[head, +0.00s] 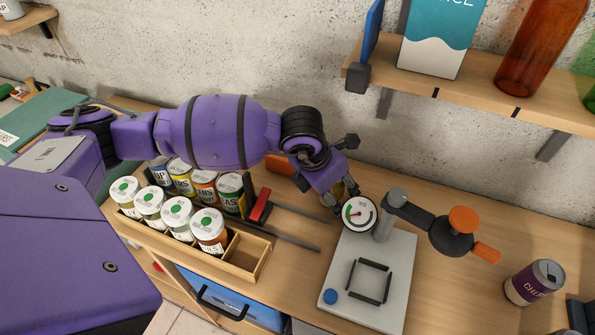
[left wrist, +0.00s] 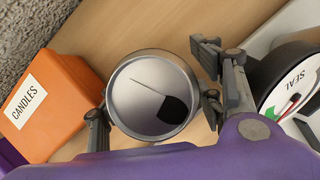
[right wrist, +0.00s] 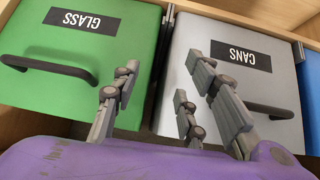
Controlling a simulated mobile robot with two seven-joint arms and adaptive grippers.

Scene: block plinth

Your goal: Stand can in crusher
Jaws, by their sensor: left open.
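The crusher has a pale grey base plate (head: 338,300) with a black square frame (head: 369,281) on it. A column and a dark lever arm (head: 440,232) with orange knobs rise at its back. My left gripper (head: 345,190) is at the base's back left. In the left wrist view its open fingers (left wrist: 153,92) stand around a round metal can (left wrist: 150,97), seen from above; contact cannot be told. This can is mostly hidden in the head view. A purple can (head: 534,283) stands upright at the right. My right gripper (right wrist: 160,82) is open and empty before the bins.
A round dial (head: 359,213), marked SEAL, is close beside my left gripper. An orange CANDLES box (left wrist: 45,102) is on its other side. Wooden trays with labelled jars (head: 207,228) stand to the left. Below are a green GLASS bin (right wrist: 75,45) and grey CANS bin (right wrist: 245,75).

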